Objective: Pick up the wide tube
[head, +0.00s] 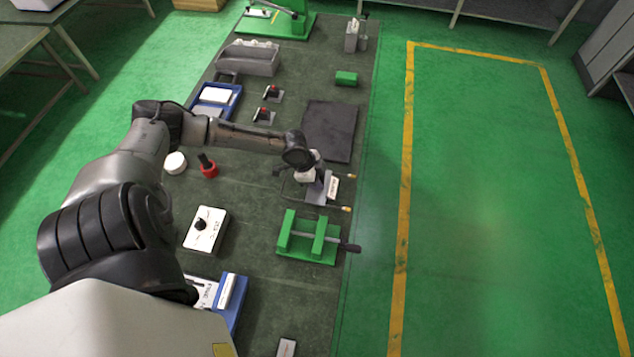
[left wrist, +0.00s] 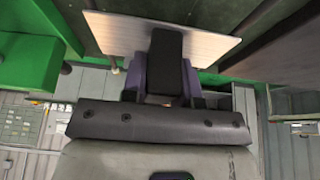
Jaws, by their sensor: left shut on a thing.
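My left gripper (head: 318,186) is over the workbench mat, just beyond the green clamp frame. It is shut on a pale, flat-faced piece, which shows in the left wrist view (left wrist: 112,32) behind the dark finger of the left gripper (left wrist: 166,62). In the head view a small white label (head: 333,188) shows at the gripper. No round tube shape shows clearly, so I cannot tell whether the held piece is the wide tube. The arm and gripper hide part of it. My right gripper is not in view.
The green clamp frame (head: 308,238) with a dark handle stands close to the gripper. A dark flat plate (head: 330,130), a white dial box (head: 205,230), a red-based knob (head: 208,168) and a blue-edged tray (head: 232,300) lie around. The green floor on the right is clear.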

